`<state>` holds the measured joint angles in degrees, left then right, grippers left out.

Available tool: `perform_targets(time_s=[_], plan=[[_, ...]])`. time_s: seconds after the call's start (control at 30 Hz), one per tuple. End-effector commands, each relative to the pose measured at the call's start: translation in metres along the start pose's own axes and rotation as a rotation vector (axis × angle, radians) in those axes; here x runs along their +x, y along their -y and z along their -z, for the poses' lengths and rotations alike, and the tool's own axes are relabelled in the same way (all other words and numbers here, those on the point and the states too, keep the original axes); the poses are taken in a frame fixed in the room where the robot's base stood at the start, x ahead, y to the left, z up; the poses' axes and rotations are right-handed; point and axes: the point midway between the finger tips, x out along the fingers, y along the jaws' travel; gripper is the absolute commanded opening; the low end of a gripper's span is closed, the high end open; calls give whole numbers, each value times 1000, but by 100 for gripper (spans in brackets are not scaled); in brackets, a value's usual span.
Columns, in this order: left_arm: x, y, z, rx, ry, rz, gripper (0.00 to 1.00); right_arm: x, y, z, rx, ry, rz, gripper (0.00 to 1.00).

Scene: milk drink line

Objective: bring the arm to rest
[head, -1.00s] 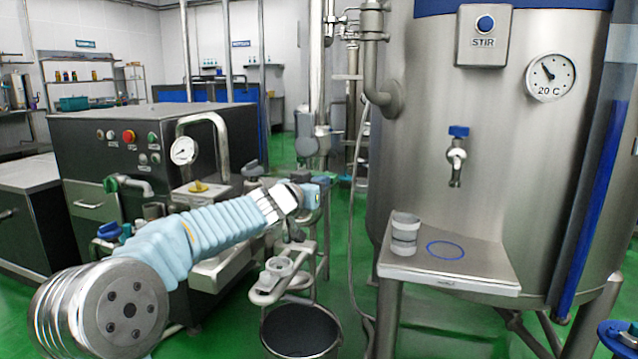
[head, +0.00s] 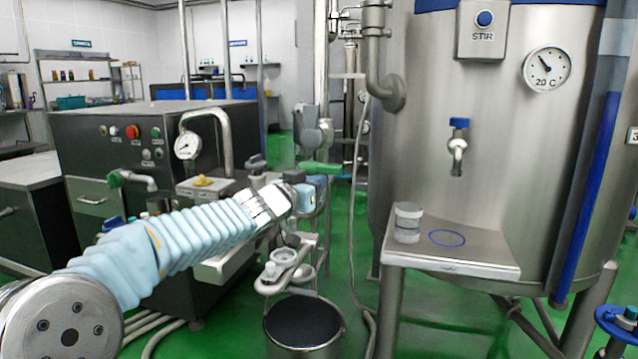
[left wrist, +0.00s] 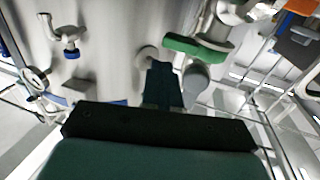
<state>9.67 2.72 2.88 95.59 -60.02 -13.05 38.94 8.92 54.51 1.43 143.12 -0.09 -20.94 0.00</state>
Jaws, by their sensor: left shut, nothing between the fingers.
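My left arm (head: 170,243) comes in from the lower left in a pale blue sleeve and reaches toward the middle of the head view. My left gripper (head: 318,187) is at its end, in the air in front of the pipework. In the left wrist view its dark fingers (left wrist: 163,86) are together with nothing held. My right gripper is in neither view.
A metal stand (head: 480,262) holds a grey cup (head: 408,222) beside a blue ring (head: 447,238), below the tank's blue-handled tap (head: 458,148). A bucket (head: 303,325) stands below my gripper, under a small holder (head: 276,272). A dark machine (head: 85,150) is left.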

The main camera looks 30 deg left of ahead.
Motion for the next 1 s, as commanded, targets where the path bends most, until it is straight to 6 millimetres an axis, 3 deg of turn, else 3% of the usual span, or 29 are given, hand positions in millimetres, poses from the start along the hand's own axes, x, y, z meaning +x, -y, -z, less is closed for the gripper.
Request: perform_targets(time_s=[0.3, 0.57, 0.67, 0.77, 0.87, 1.0], plan=[[-50, -13, 1, 1, -1, 0, 0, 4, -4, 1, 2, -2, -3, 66], [-58, -15, -1, 0, 1, -1, 0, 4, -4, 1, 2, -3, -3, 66], [-51, -18, -16, -14, 27, -9, 0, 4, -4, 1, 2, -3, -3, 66], [-35, -30, -60, -51, 102, -32, 0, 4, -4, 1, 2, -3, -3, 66], [-18, -50, -134, -110, 223, -65, 0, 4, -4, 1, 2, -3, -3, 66], [-12, -88, -253, -206, 429, -105, 0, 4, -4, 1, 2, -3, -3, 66]])
